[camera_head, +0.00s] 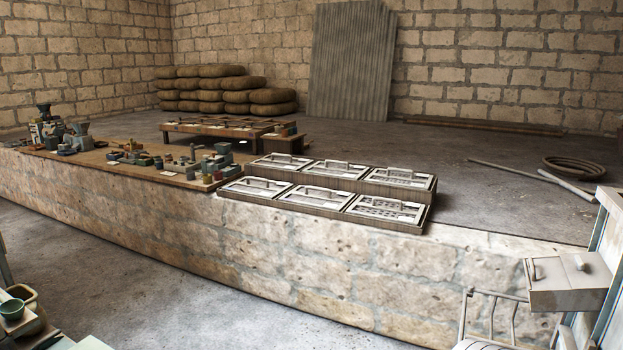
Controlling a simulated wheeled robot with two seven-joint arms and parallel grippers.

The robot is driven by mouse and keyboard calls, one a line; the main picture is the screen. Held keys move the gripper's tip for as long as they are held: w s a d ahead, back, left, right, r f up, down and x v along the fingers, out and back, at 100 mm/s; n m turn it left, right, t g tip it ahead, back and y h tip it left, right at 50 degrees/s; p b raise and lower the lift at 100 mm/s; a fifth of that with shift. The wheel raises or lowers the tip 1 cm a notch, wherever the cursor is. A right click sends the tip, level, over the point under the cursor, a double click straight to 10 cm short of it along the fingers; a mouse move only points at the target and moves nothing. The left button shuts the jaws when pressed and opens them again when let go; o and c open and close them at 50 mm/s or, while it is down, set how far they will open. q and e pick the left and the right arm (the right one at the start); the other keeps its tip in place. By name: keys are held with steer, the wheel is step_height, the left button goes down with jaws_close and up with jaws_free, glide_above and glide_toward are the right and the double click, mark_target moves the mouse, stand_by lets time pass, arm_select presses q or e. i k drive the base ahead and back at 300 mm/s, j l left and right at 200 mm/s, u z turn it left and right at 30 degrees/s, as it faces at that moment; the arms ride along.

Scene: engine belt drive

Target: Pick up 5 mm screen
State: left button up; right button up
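A stepped dark wooden rack (428,199) stands on the stone ledge and holds several flat framed screens with handles, in two rows of three. The front row has a left screen (255,188), a middle screen (317,198) and a right screen (385,210). The raised back row has a left screen (283,161), a middle screen (337,169) and a right screen (400,178). The right screens show visible holes. Labels are too small to read, so I cannot tell which is the 5 mm screen. Neither of my grippers is in view.
The long stone ledge (280,250) runs across the view, with bare top right of the rack. A board (150,170) crowded with small parts lies left of it. A low wooden table (215,130) stands behind. A pale box (570,282) is at lower right, pots (20,310) at lower left.

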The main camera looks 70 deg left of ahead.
mark_target(336, 169)
steer(key=j+u, duration=0.25)
steer(key=u, duration=0.15)
steer(key=i+j+u, duration=0.15)
steer(key=j+u, duration=0.25)
steer(key=i+j+u, duration=0.2)
steer(key=j+u, duration=0.25)
steer(key=i+j+u, duration=0.25)
steer(key=u, duration=0.15)
steer(key=i+j+u, duration=0.3)
steer(key=u, duration=0.15)
steer(key=i+j+u, duration=0.2)
steer(key=i+u, duration=0.15)
steer(key=i, duration=0.2)
steer(key=i+u, duration=0.3)
steer(key=i, duration=0.3)
steer(key=i+j+z, duration=0.2)
steer(key=i, duration=0.35)
steer(key=i+z, duration=0.2)
steer(key=i, duration=0.35)
steer(key=i+j+z, duration=0.15)
steer(key=i+j, duration=0.15)
steer(key=i, duration=0.2)
steer(key=i+j+z, duration=0.75)
steer(key=i+l, duration=0.05)
steer(key=i, duration=0.05)
